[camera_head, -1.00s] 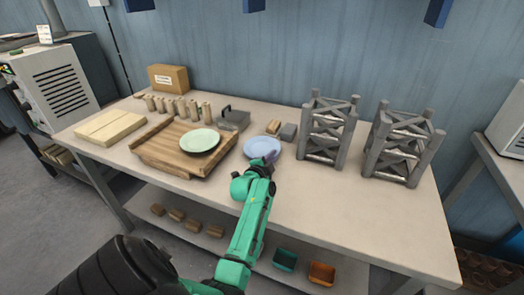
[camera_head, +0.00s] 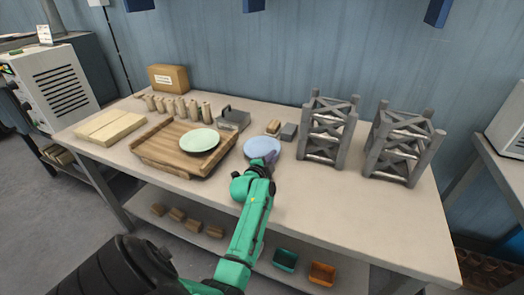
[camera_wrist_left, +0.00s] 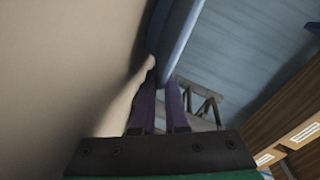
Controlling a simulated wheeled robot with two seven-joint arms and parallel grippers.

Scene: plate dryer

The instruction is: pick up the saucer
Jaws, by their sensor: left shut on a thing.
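The pale blue saucer (camera_head: 262,148) is on the table, right of the wooden tray. My left gripper (camera_head: 271,161) is at its near right rim. In the left wrist view, the purple fingers (camera_wrist_left: 160,90) are shut on the rim of the saucer (camera_wrist_left: 178,30), which shows edge-on. Whether the saucer is clear of the table I cannot tell. A pale green plate (camera_head: 199,140) lies on the wooden tray (camera_head: 160,150). My right gripper is not in view.
Two grey lattice racks (camera_head: 328,130) (camera_head: 402,148) stand to the right of the saucer. A sponge (camera_head: 273,127) and a grey block (camera_head: 288,131) lie behind it. A grey holder (camera_head: 234,119) stands behind the tray. The table's front right is clear.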

